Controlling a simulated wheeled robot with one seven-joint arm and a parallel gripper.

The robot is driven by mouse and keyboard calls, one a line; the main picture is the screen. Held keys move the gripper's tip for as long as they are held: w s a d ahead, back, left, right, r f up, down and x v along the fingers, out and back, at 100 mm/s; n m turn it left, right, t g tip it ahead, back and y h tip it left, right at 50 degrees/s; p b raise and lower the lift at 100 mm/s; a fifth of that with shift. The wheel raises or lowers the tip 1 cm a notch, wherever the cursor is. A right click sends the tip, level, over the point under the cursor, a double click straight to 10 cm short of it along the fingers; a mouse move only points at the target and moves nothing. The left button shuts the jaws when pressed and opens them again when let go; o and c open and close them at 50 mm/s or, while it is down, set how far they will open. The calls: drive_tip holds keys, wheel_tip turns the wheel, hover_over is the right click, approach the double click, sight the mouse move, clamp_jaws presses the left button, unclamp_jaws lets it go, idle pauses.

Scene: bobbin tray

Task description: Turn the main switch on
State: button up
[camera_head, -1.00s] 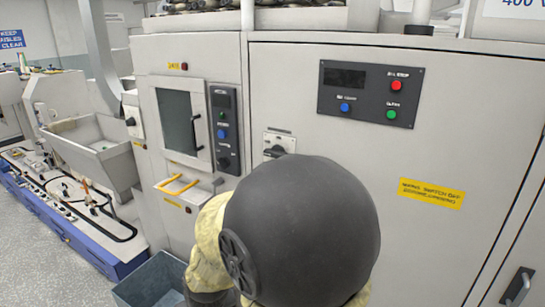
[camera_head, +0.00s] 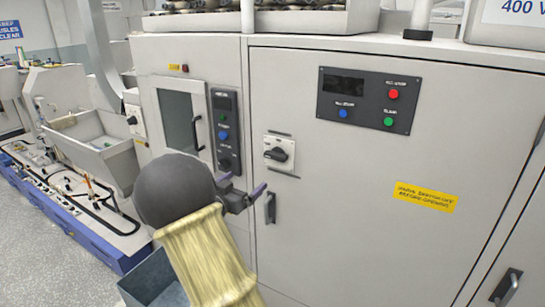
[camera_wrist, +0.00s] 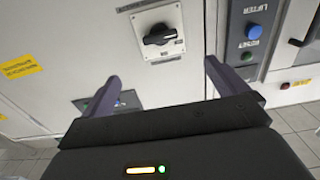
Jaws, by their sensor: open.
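The main switch (camera_head: 279,154) is a black rotary knob on a pale plate on the grey cabinet door, near its left edge. The knob lies about horizontal. In the wrist view the switch (camera_wrist: 159,35) is upper middle, beyond and between my fingertips. My gripper (camera_head: 247,188) is open and empty, below and left of the switch in the head view, apart from it. In the wrist view the two purple fingers of my gripper (camera_wrist: 162,72) are spread wide. The small lettering on the switch plate is unreadable.
A door handle (camera_head: 270,207) is just below the switch. A dark button panel (camera_head: 224,130) stands to its left, and a control panel (camera_head: 366,99) is up right. A yellow label (camera_head: 426,197) is at right. A grey bin (camera_head: 148,277) is on the floor.

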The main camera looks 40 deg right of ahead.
sight(273, 158)
drive_tip(key=shift+d, duration=0.1)
drive_tip(key=p+x, duration=0.5)
drive_tip(key=x, duration=1.2)
drive_tip(key=shift+w+d+p, duration=0.1)
drive_tip(key=shift+p, duration=0.25)
drive_tip(key=shift+c, duration=0.5)
drive_tip(key=c, duration=0.9)
